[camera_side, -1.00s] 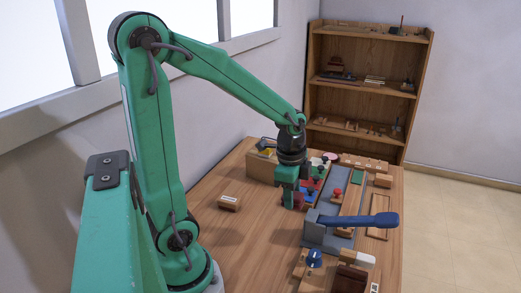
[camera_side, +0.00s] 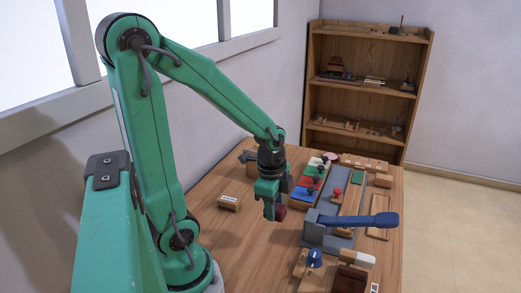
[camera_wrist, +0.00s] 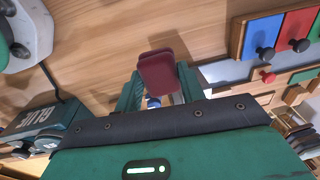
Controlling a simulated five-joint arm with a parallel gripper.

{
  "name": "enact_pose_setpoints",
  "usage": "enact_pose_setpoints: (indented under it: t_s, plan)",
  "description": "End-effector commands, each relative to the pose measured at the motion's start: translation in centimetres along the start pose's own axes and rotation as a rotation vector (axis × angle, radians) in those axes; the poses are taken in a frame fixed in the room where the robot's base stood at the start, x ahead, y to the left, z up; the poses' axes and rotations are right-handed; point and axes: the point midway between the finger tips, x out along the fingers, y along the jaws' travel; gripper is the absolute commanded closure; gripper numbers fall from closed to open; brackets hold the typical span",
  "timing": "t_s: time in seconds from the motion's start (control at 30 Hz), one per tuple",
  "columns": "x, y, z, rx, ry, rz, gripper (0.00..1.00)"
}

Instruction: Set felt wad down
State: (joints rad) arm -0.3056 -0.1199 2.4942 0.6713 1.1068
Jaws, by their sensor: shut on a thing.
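The felt wad looks like a dark red block with rounded corners; it shows in the wrist view (camera_wrist: 158,72) and as a small dark red patch in the side view (camera_side: 281,214). My gripper (camera_side: 274,212) is shut on it, with the green fingers on either side of it in the wrist view (camera_wrist: 160,92). The wad juts out past the fingertips. It is over bare wooden table (camera_side: 250,240), left of the coloured panels. Whether its underside touches the wood I cannot tell.
A grey press with a blue lever (camera_side: 358,220) stands to the right. Coloured panels with dark knobs (camera_side: 310,193) lie behind. A small labelled wooden block (camera_side: 229,203) is at left. A machine marked GLUE (camera_wrist: 45,120) shows in the wrist view. The front-left table is clear.

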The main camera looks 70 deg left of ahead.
Motion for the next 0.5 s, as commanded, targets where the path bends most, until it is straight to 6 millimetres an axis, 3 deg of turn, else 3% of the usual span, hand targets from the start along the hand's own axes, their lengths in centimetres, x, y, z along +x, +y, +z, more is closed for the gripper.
enact_pose_setpoints:
  t_s: [0.5]
  plan:
    - [4.4,-4.2,5.5,-0.004,-0.021,-0.008,0.82]
